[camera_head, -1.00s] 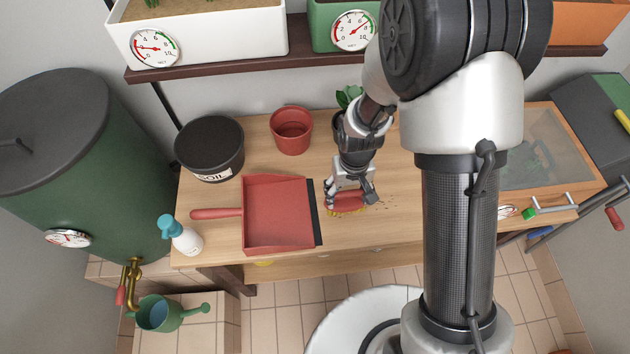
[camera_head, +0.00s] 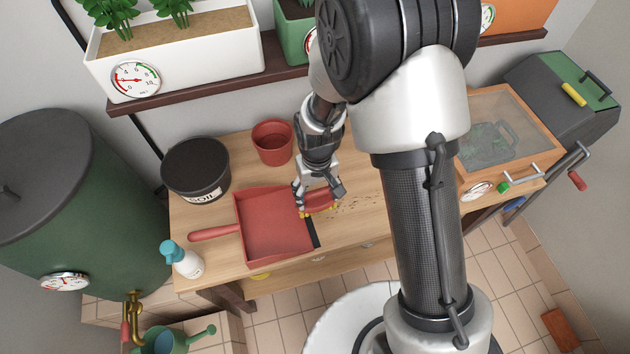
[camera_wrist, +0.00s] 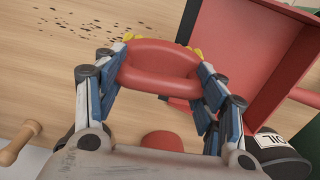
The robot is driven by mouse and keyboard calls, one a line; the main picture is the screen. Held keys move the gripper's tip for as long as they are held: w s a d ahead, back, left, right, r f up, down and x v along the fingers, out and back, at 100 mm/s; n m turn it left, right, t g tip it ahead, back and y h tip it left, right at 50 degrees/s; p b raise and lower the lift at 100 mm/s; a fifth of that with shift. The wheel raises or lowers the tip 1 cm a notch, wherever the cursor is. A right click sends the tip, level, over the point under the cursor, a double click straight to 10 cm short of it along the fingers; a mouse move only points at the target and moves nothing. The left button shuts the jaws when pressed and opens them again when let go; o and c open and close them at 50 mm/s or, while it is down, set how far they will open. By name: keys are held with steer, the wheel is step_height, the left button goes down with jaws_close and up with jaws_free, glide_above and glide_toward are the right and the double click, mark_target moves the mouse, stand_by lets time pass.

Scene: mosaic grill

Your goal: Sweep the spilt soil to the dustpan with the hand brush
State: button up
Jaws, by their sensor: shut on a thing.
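My gripper (camera_head: 320,203) is shut on the red hand brush (camera_head: 321,200), whose yellow bristles show at its lower edge. In the wrist view the brush (camera_wrist: 160,65) sits between the blue-padded fingers. The brush is at the right edge of the red dustpan (camera_head: 273,222), by its black lip. Dark specks of spilt soil (camera_head: 352,202) lie on the bench right of the brush. In the wrist view the soil (camera_wrist: 85,20) lies left of the brush, and the dustpan (camera_wrist: 250,50) is at the right.
The black soil pot (camera_head: 196,170) and a red pot (camera_head: 272,142) stand behind the dustpan on the wooden bench. A spray bottle (camera_head: 180,258) stands left of it. A glass-topped wooden box (camera_head: 495,140) is at the right.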

steer(key=shift+a+r+p, duration=0.1)
steer(key=shift+r+p, duration=1.3)
steer(key=shift+r, duration=0.75)
